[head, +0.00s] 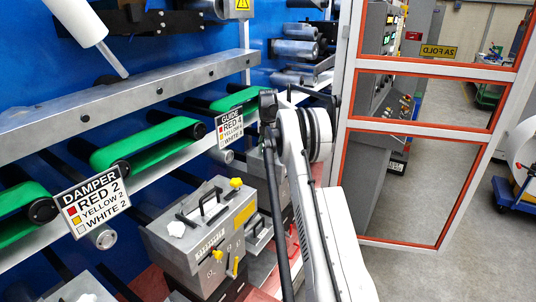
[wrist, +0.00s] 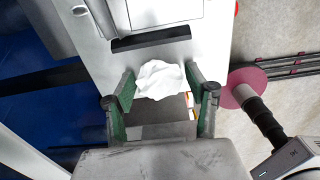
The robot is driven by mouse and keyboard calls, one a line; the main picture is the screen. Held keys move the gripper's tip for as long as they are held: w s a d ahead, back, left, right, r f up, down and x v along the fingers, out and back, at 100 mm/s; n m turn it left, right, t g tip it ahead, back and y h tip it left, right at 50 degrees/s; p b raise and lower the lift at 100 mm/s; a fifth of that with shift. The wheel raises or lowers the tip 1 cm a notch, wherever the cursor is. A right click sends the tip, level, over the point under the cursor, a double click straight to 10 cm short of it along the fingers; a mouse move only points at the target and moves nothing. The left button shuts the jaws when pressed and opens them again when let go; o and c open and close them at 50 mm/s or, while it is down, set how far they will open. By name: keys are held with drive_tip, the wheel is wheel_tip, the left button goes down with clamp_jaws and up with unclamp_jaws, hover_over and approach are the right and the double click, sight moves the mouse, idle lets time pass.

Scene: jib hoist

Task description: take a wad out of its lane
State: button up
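A white crumpled wad (wrist: 160,78) shows in the wrist view on or just above a grey metal unit (wrist: 185,62), beside a dark slot. My gripper (wrist: 162,92) is open, with one green-padded finger on each side of the wad. I see gaps between the wad and the pads; the height between them cannot be told. In the head view my gripper is hidden behind my own arm. The lanes cannot be clearly told.
Green belts (head: 150,143) run along a blue machine wall, with a "DAMPER" sign (head: 91,207) and a "GUIDE" sign (head: 230,128). A white and orange framed door (head: 400,185) stands to the right. A pink disc with a dark shaft (wrist: 240,88) is right of my gripper.

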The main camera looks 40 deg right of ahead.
drive_tip(key=c, duration=0.3)
drive_tip(key=shift+r, duration=0.1)
